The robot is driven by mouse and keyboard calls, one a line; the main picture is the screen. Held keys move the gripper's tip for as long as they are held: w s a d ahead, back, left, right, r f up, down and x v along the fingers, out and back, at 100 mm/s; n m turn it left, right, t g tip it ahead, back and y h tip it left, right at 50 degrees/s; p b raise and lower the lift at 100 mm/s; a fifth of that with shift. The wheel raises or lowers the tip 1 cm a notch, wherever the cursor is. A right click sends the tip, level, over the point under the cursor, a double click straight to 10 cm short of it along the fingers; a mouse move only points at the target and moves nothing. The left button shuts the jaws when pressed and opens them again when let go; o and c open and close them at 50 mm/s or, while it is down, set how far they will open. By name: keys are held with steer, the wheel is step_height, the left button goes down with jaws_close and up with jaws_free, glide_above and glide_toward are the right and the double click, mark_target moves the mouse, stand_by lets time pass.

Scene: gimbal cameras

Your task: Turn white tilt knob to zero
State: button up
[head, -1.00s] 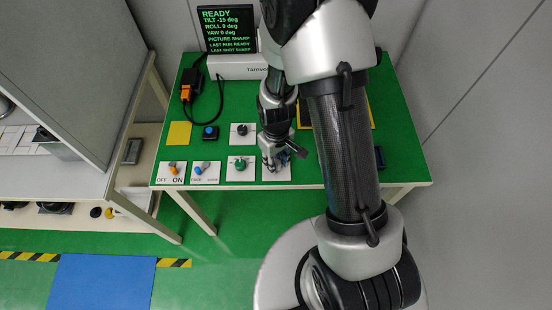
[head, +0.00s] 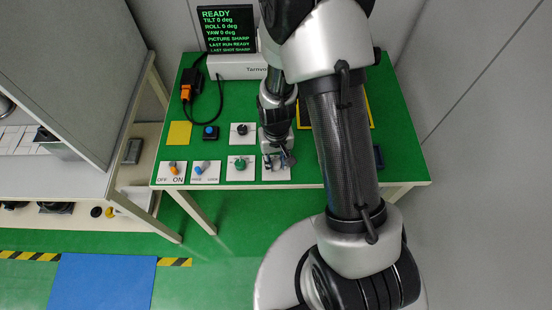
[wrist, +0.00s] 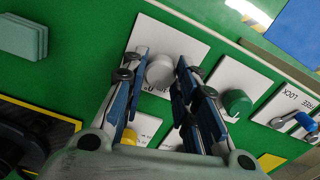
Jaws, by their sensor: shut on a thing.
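The white tilt knob (wrist: 160,72) stands on a white plate (wrist: 193,47) in the wrist view. My gripper (wrist: 161,62) has one finger on each side of it and is shut on it. In the head view my gripper (head: 276,161) is over the front row of controls and hides the knob. The black display (head: 228,30) reads READY, TILT 0 deg, ROLL 0 deg, YAW 0 deg, PICTURE SHARP.
A green knob (head: 240,163) is just left of my gripper. A blue lever (head: 202,168) and an orange switch (head: 173,167) lie further left. A black knob (head: 242,129) and a blue button (head: 210,132) sit behind. The table's front edge is close.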

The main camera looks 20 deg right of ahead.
steer(key=o, duration=1.1)
step_height(320, 180, up, 12)
steer(key=shift+r, duration=0.1)
stand_by(0.5)
step_height(320, 180, up, 14)
steer(key=t, duration=0.2)
glide_above(276, 162)
steer(key=s, duration=0.6)
steer(key=s+r+t, duration=0.1)
steer(key=s+r, duration=0.1)
steer(key=s, duration=0.1)
steer(key=s+r+n, duration=0.1)
steer(key=s+r, duration=0.1)
steer(key=s, duration=0.1)
steer(key=s+r+t, duration=0.1)
steer(key=s+r, duration=0.1)
steer(key=s, duration=0.1)
steer(key=shift+s+r+t, duration=0.3)
